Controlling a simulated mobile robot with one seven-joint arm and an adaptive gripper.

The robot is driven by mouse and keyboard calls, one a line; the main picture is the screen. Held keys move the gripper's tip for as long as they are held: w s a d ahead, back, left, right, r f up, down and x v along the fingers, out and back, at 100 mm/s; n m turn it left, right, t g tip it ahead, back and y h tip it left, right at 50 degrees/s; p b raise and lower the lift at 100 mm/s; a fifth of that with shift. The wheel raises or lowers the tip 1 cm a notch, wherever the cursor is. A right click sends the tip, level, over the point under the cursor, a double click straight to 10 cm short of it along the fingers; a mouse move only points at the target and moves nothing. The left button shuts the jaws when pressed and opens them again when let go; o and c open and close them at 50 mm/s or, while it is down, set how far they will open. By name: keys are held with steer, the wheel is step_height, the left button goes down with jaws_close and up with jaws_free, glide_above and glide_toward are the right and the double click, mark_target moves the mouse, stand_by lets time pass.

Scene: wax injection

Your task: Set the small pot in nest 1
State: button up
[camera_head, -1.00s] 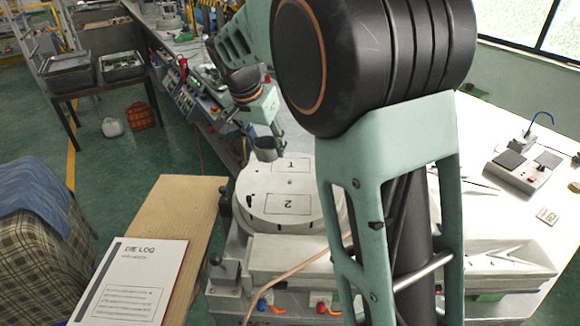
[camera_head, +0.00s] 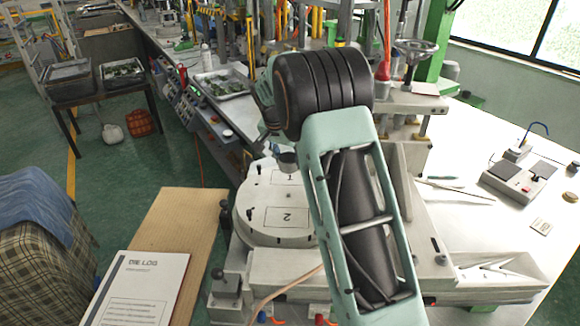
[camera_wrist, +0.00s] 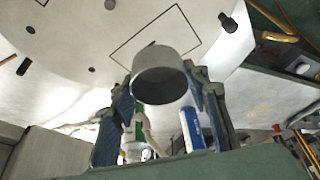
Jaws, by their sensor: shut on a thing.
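The small pot is a grey metal cup (camera_head: 288,161). In the wrist view the pot (camera_wrist: 160,72) sits between the two fingers of my gripper (camera_wrist: 161,98), which is shut on it. The white round plate (camera_head: 256,203) lies below; in the head view the pot is over its far part. A square outline marked 2 (camera_head: 287,217) shows on its near part. I cannot tell whether the pot touches the plate.
Dark pegs (camera_head: 224,218) stand at the plate's left edge. A wooden board with a die log (camera_head: 140,290) lies at front left. A press column with a handwheel (camera_head: 415,47) stands behind my arm. A control box (camera_head: 520,178) sits on the white table at right.

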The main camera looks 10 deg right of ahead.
mark_target(290, 169)
steer(key=shift+w+d+f, duration=0.15)
steer(key=shift+f, duration=0.05)
steer(key=shift+w+d+f, duration=0.1)
steer(key=shift+w+f, duration=0.05)
steer(key=shift+f, duration=1.65)
steer(key=shift+f, duration=0.15)
steer(key=o, duration=1.3)
